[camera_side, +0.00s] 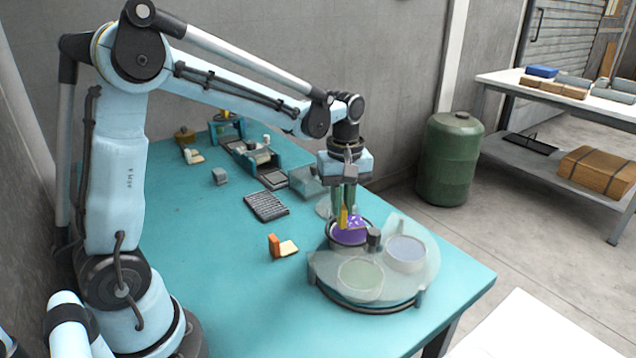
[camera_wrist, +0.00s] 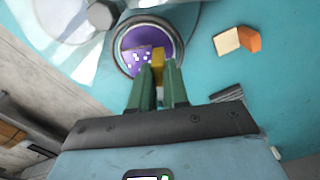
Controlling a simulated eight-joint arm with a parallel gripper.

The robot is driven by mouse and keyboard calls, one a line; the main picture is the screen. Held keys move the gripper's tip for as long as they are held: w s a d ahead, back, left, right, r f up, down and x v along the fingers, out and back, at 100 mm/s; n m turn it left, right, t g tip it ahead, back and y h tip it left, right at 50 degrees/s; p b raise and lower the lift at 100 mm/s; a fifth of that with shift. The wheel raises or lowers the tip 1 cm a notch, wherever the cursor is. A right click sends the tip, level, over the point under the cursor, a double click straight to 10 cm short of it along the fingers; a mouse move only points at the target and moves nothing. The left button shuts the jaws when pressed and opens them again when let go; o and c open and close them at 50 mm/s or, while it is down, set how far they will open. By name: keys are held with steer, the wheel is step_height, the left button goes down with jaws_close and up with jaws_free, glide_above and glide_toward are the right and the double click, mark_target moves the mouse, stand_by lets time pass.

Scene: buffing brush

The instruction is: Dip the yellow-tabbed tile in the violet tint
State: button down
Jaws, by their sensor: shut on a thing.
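My gripper (camera_side: 345,208) has its green fingers shut on the yellow tab (camera_side: 343,218) of a tile, with the fingers pointing down. The wrist view shows the gripper (camera_wrist: 158,78) on the same yellow tab (camera_wrist: 158,66). The tile (camera_wrist: 138,55) looks violet with white specks and lies within the outline of the round pot of violet tint (camera_wrist: 163,38). In the side view the pot (camera_side: 350,241) is directly below the fingers. I cannot tell how deep the tile sits in the tint.
A clear round cover (camera_side: 418,232) spans pots of blue (camera_side: 405,252) and green (camera_side: 360,274) tint, with a dark knob (camera_side: 374,238) close by the gripper. An orange-tabbed cream tile (camera_side: 288,247) stands left. A slotted rack (camera_side: 266,207) and grey block (camera_side: 220,176) are farther back. The left front table is clear.

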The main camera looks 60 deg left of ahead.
steer(key=shift+r, duration=1.9)
